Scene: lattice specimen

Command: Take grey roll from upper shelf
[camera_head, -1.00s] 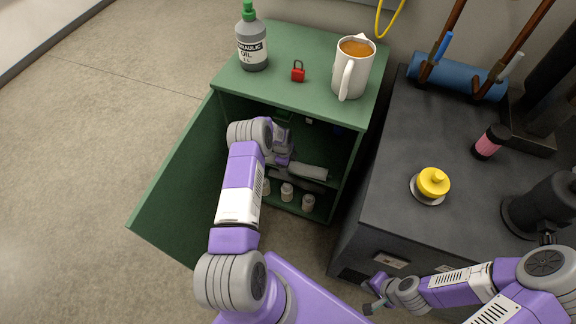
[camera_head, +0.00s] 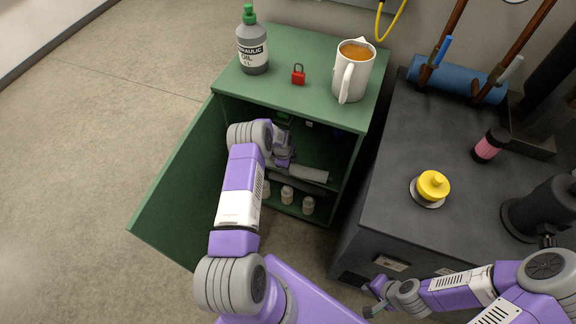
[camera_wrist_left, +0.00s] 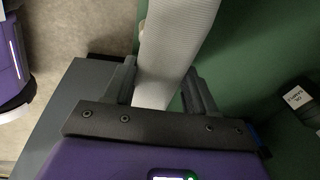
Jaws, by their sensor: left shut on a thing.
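The grey roll (camera_head: 306,173) lies along the upper shelf inside the open green cabinet (camera_head: 292,44) in the head view. It also shows in the left wrist view as a light grey textured cylinder (camera_wrist_left: 176,45) between the two fingers. My left gripper (camera_wrist_left: 160,92) is shut on the roll. In the head view my left gripper (camera_head: 284,160) is inside the cabinet, partly hidden by my wrist, and it covers the roll's left end. My right gripper (camera_head: 373,297) is low on the right, beside the dark bench; its finger gap is too small to judge.
Several small pale containers (camera_head: 287,194) stand on the level below the roll. On the cabinet top are an oil bottle (camera_head: 252,46), a red padlock (camera_head: 298,75) and a full mug (camera_head: 352,72). The open door (camera_head: 178,190) bounds my left arm's left side.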

